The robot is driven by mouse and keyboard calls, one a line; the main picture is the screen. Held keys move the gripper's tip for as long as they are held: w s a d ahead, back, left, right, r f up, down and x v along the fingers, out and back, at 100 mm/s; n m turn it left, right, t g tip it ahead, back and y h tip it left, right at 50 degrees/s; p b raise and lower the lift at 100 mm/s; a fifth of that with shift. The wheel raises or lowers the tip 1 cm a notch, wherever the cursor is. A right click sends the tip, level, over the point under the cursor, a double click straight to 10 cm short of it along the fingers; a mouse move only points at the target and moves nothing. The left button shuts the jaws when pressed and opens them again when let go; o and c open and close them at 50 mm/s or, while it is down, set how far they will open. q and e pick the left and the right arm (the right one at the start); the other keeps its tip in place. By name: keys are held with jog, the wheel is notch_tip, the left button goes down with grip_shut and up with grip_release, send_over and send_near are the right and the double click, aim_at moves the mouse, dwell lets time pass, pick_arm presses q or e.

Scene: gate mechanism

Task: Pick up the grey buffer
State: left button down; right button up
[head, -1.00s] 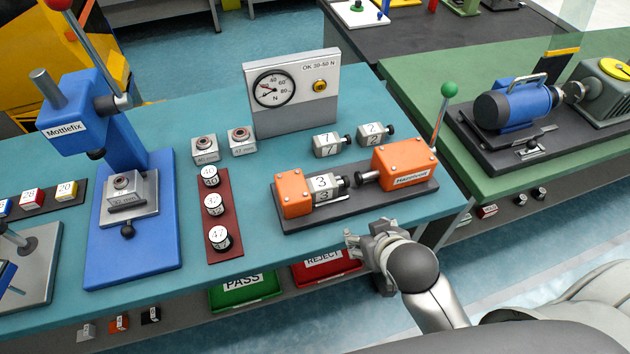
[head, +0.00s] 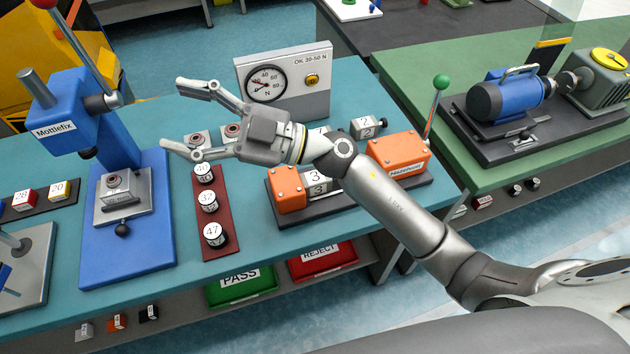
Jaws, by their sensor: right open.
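No single thing in the head view is plainly marked as the grey buffer. Two small grey blocks with round dark-centred tops stand on the teal bench, a left one (head: 197,138) and a right one (head: 232,131), partly hidden by my right gripper. A similar grey block (head: 115,187) sits in the blue Mottlefix press (head: 100,135). A small grey piece (head: 85,331) also shows on the low shelf. My right gripper (head: 175,115) is open and empty, its fingers spread toward the left above the bench. My left gripper is not in view.
A dial gauge (head: 285,84) stands behind my right gripper. Labelled cylinders stand on a red strip (head: 218,240). An orange fixture (head: 396,154) with a green-knobbed lever is under my arm. Green PASS (head: 241,288) and red REJECT (head: 323,263) trays sit below the bench edge.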

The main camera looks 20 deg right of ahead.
notch_tip(320, 180, down, 5)
jog(key=s+a+n+g+h, duration=0.2)
jog(key=a+n+g+h, duration=0.15)
jog(key=g, duration=0.25)
jog(key=m+h, duration=0.6)
jog(key=h, duration=1.1)
send_over(315, 177)
jog(key=shift+g, duration=0.4)
jog(key=f, duration=1.2)
jog(key=shift+w+f, duration=0.2)
jog(key=f, duration=0.2)
jog(key=f+p, duration=0.1)
jog(key=f, duration=0.1)
jog(key=shift+d+f, duration=0.2)
jog(key=shift+f, duration=0.35)
jog(key=f+p, duration=0.1)
jog(key=f, duration=0.2)
jog(key=f+p, duration=0.1)
jog(key=f, duration=0.1)
jog(key=shift+s+a+p, duration=0.2)
jog(key=shift+s+p, duration=0.05)
jog(key=shift+p, duration=0.05)
jog(key=shift+f, duration=0.25)
